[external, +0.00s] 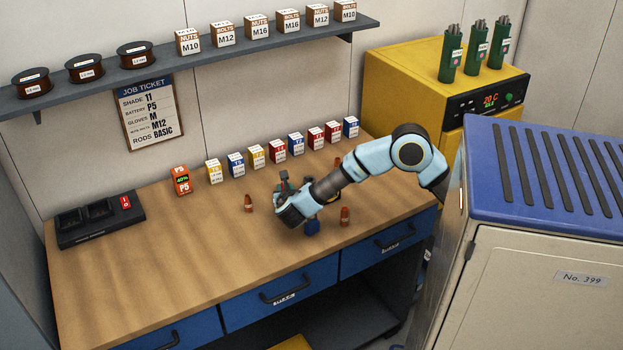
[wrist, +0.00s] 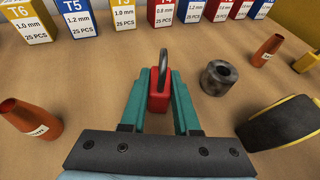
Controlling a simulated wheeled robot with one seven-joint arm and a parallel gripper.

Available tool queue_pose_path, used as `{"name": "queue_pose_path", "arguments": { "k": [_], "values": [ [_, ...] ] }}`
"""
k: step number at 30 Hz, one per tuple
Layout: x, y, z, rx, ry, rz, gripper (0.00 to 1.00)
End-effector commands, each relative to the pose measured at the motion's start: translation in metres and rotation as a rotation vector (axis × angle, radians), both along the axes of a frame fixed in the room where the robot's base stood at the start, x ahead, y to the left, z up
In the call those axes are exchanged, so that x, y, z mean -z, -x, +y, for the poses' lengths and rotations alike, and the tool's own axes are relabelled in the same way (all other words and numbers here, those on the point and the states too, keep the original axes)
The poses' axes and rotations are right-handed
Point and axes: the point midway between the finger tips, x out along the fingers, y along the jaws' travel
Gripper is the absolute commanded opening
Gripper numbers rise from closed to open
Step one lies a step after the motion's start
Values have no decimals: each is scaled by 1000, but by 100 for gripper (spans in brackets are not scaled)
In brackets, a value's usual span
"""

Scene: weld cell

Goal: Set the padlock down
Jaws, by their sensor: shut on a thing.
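The padlock (wrist: 159,101) has a red body and a grey shackle. In the wrist view it is between the teal fingers of my gripper (wrist: 160,84), which are shut on its body, with the shackle pointing toward the row of boxes. I cannot tell whether the padlock touches the bench top.
A grey metal ring (wrist: 218,77) lies just right of the padlock. Orange cones stand to the left (wrist: 30,118) and right (wrist: 267,50). A yellow and black object (wrist: 285,124) is at right. Small labelled boxes (external: 257,156) line the back. The bench's left-front is clear.

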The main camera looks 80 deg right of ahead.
Motion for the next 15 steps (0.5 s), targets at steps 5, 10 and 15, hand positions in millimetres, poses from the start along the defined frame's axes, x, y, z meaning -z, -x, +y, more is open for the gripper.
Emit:
{"name": "queue_pose_path", "arguments": {
  "k": [5, 10, 15],
  "values": [
    [0, 0, 0, 0, 0, 0, 48],
    [0, 0, 0, 0, 0, 0, 60],
    [0, 0, 0, 0, 0, 0, 60]
  ]
}}
